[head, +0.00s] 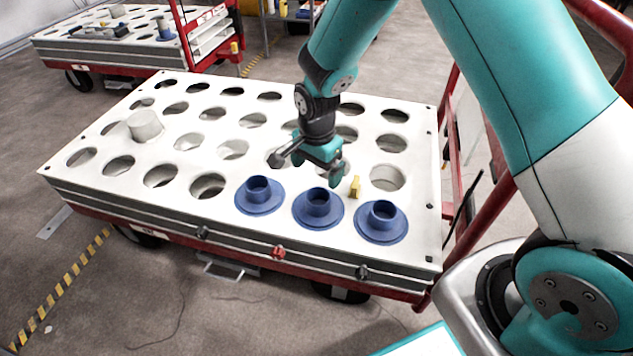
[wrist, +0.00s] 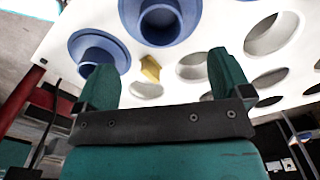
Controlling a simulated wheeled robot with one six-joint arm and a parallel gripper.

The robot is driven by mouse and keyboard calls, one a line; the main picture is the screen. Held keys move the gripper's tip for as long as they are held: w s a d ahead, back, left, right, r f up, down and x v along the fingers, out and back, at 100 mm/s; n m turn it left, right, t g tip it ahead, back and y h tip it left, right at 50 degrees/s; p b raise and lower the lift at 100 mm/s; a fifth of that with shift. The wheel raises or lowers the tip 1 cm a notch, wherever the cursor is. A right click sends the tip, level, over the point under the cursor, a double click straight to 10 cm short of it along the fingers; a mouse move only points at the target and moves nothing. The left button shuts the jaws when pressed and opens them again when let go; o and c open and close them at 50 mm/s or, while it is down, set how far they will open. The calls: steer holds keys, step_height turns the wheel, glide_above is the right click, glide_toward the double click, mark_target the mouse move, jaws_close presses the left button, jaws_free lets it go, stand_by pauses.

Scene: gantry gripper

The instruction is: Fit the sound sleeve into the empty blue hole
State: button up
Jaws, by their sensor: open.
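Three blue flanged collars stand in a row along the front edge of the white perforated top: left (head: 259,194), middle (head: 317,207) and right (head: 381,220). Each has a raised round tube; I cannot tell which is empty inside. Two of them also show in the wrist view (wrist: 160,20). A pale cylinder (head: 145,125), possibly the sleeve, stands on the top at the left. No part is clearly identifiable as the sound sleeve. My gripper (head: 309,166) is open and empty, above the top just behind the middle collar. Its spread fingers show in the wrist view (wrist: 163,72).
A small yellow block (head: 355,187) stands just right of my gripper, behind the middle and right collars. Many open holes cover the white top (head: 75,181). A red rail (head: 487,235) rises at the right; another cart (head: 70,50) stands at the back left.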

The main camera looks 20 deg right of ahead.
step_height(320, 180, up, 6)
steer(key=p, duration=0.1)
stand_by(0.5)
steer(key=s+a+r+n+y+p, duration=0.1)
steer(key=s+a+r+n+y, duration=0.1)
steer(key=s+r+n, duration=0.9)
steer(key=s+a+r+n+y, duration=0.2)
steer(key=s+r+n, duration=0.7)
steer(key=s, duration=0.5)
step_height(320, 180, up, 27)
steer(key=m+p, duration=0.1)
steer(key=p, duration=2.4)
steer(key=shift+w+p, duration=0.3)
steer(key=shift+f, duration=0.15)
